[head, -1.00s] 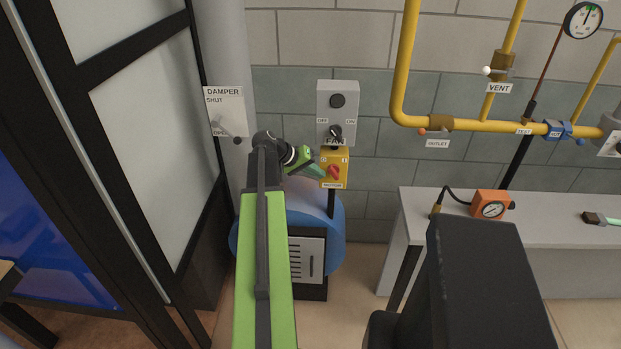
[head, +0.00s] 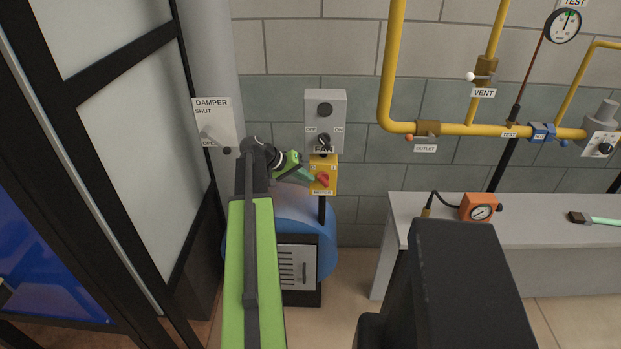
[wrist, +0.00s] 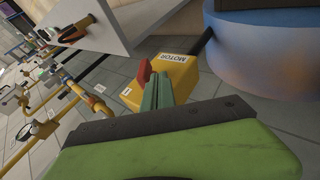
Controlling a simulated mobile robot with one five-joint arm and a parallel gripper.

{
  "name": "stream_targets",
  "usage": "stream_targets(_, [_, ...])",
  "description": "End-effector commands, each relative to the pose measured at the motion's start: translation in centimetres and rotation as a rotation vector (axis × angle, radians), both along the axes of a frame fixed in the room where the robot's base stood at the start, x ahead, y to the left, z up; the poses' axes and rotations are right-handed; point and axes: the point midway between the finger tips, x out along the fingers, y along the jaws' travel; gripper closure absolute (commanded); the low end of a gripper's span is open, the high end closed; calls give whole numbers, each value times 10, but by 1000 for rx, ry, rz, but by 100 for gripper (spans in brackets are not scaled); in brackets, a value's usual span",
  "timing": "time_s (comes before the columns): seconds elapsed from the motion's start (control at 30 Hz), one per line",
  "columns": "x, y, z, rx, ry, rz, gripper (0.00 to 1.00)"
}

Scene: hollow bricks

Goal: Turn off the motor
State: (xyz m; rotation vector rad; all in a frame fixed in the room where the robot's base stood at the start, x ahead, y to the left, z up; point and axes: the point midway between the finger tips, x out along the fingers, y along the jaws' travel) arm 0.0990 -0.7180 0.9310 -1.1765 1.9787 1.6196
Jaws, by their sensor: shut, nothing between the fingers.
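The yellow motor switch box (head: 325,162) with a red knob (head: 323,180) is mounted on a post below the fan box, with a MOTOR label under the knob. It also shows in the wrist view (wrist: 178,78), with the red knob (wrist: 144,73) on its face. My gripper (head: 306,177) is shut and empty, its green fingertips at the left side of the red knob. In the wrist view the closed fingers (wrist: 157,92) stand right beside the knob and cover part of the box. I cannot tell whether they touch the knob. The knob's exact setting is unclear.
The grey fan box (head: 325,108) sits directly above. The damper plate (head: 212,122) is at left by the dark-framed door. A blue round machine (head: 325,235) stands below. Yellow pipes (head: 390,70) and a grey bench (head: 545,210) with an orange gauge (head: 480,208) lie at right.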

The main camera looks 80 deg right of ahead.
Motion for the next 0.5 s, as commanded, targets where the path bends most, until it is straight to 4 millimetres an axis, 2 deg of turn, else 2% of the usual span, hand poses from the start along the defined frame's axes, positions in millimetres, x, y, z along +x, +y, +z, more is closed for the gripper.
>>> stream_targets(0.1, [22, 3, -8, -1, -1, 5, 100])
stream_targets(0.13, [28, 8, 2, 0, 0, 6, 100])
stream_targets(0.2, [43, 16, 10, 0, -1, 5, 100])
stream_targets(0.4, [79, 34, 24, 0, -1, 5, 100])
stream_targets(0.5, [91, 40, 28, -1, -1, 2, 100])
